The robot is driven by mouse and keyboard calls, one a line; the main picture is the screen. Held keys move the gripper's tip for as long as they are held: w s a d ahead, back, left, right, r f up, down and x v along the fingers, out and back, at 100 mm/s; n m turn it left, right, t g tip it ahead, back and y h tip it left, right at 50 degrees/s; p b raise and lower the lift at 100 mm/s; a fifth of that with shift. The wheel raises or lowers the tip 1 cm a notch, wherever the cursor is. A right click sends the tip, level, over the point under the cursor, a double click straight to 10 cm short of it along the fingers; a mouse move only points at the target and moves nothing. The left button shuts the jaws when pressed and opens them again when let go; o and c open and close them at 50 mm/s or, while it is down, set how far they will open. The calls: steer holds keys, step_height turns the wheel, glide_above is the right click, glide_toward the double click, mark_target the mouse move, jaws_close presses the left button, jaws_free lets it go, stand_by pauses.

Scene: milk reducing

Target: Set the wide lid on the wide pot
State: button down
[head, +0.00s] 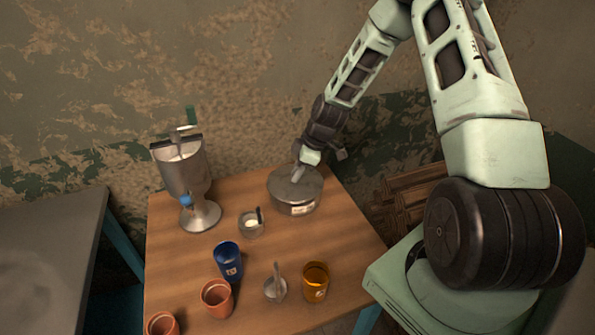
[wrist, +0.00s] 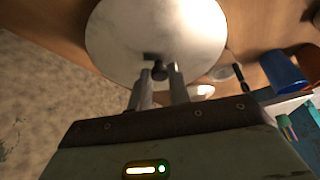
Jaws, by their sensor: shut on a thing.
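The wide pot (head: 297,208) is a grey metal pot with a pale label, standing at the back right of the wooden table. The wide lid (head: 284,183) is a round metal disc at the top of the pot. In the head view it covers the pot's mouth; I cannot tell whether it is fully seated. In the wrist view the lid (wrist: 130,30) fills the upper middle and hides the pot. My gripper (wrist: 160,72) is shut on the lid's dark knob. In the head view my gripper (head: 299,172) is above the lid, its fingertips hard to make out.
A metal machine (head: 184,170) stands at the back left. A small bowl (head: 251,223), blue cup (head: 228,261), orange cup (head: 315,281), small metal pan (head: 275,289) and two terracotta cups (head: 217,297) stand in front. The table's right front (head: 350,240) is clear.

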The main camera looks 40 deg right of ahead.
steer(key=c, duration=0.7)
jaws_free()
steer(key=shift+c, duration=0.2)
steer(key=shift+r+p, duration=2)
steer(key=shift+r, duration=1.05)
steer(key=shift+s+f, duration=0.1)
steer(key=shift+s, duration=0.05)
